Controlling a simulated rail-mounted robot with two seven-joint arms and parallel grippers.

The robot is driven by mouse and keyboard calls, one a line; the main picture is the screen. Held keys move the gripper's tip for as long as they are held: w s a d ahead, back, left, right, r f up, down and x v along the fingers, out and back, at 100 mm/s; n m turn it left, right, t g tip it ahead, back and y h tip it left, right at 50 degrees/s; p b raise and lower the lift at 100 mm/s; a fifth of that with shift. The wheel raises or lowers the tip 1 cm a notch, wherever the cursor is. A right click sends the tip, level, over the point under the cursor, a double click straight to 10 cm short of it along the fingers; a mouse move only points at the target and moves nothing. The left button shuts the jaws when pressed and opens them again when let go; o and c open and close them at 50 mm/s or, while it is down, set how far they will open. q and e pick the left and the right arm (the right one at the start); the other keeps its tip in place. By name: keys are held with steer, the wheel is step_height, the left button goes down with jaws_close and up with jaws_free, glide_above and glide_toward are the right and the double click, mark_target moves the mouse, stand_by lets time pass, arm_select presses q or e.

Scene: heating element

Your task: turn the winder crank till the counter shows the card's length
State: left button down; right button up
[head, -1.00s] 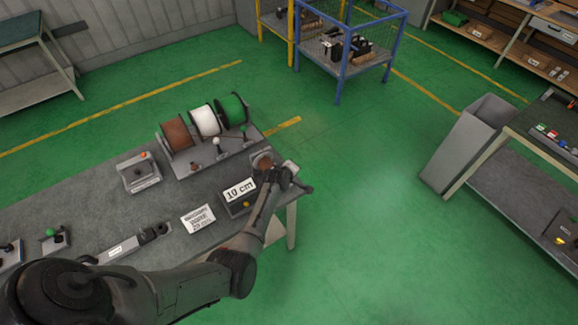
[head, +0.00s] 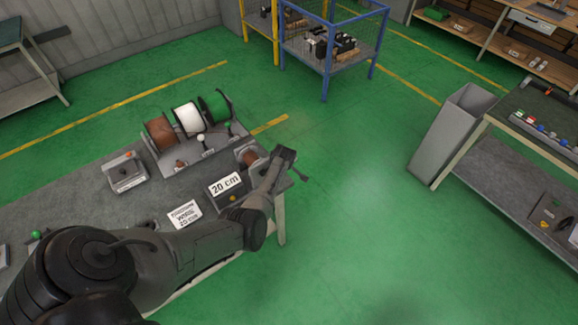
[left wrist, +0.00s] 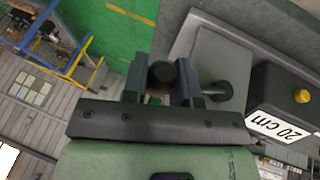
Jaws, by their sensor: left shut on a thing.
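The counter (head: 226,184) is a dark box at the bench's right end, and its white display reads 20 cm. The same box, with a yellow button, shows in the left wrist view (left wrist: 268,92). The card (head: 184,214) lies in front of the counter; its small print seems to end in 20 cm. The winder (head: 248,154) carries a brown coil beside the counter. My left gripper (head: 287,158) is at the winder's right side. In the left wrist view its fingers (left wrist: 162,82) are shut on the dark round crank knob (left wrist: 162,72). The right gripper is not in view.
Brown, white and green wire spools (head: 188,118) stand on a rack behind the counter. A small grey device (head: 126,174) sits to the left. A grey bin (head: 448,135) stands by the right-hand bench. The floor between the benches is clear.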

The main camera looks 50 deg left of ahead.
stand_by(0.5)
arm_select(q)
steer(key=c, duration=1.2)
jaws_free()
steer(key=shift+s+d+r, duration=0.1)
steer(key=shift+d+r, duration=0.1)
steer(key=shift+r, duration=0.4)
steer(key=p+v, duration=0.1)
steer(key=v, duration=1.1)
steer(key=shift+s+d+r, duration=0.15)
